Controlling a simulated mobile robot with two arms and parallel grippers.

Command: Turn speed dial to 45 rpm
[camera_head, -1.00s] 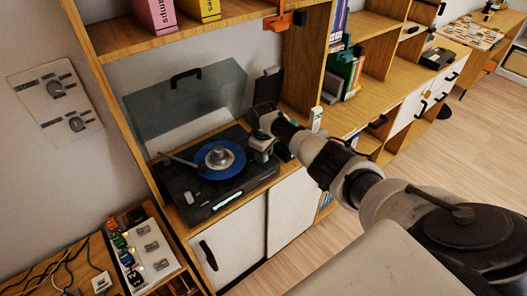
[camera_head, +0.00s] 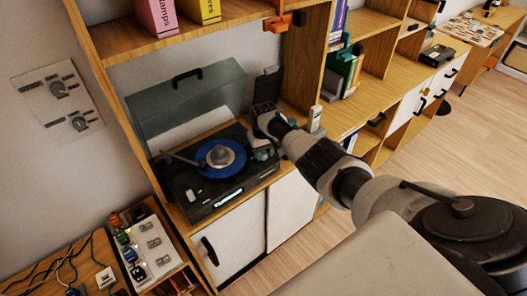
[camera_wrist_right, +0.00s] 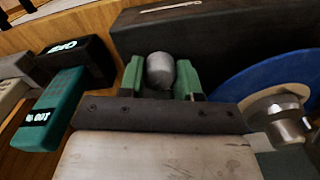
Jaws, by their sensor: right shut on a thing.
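The black turntable (camera_head: 188,205) sits on the cabinet's wooden top with a blue record (camera_head: 230,169) and a silver centre piece (camera_head: 219,155) on it. My right gripper (camera_head: 262,152) is at the right side of the turntable. In the right wrist view its two green fingers (camera_wrist_right: 160,78) are shut on a rounded grey knob, the speed dial (camera_wrist_right: 160,68), beside the blue record (camera_wrist_right: 272,78). The dial's markings cannot be read. In the head view the dial is hidden by my gripper. My left gripper is not in view.
A raised, see-through lid (camera_head: 185,100) stands behind the turntable. A teal block (camera_wrist_right: 50,110) and a dark box (camera_wrist_right: 72,60) are left of the fingers. A shelf (camera_head: 200,35) overhangs the turntable. A panel with small switches (camera_head: 152,240) stands lower left.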

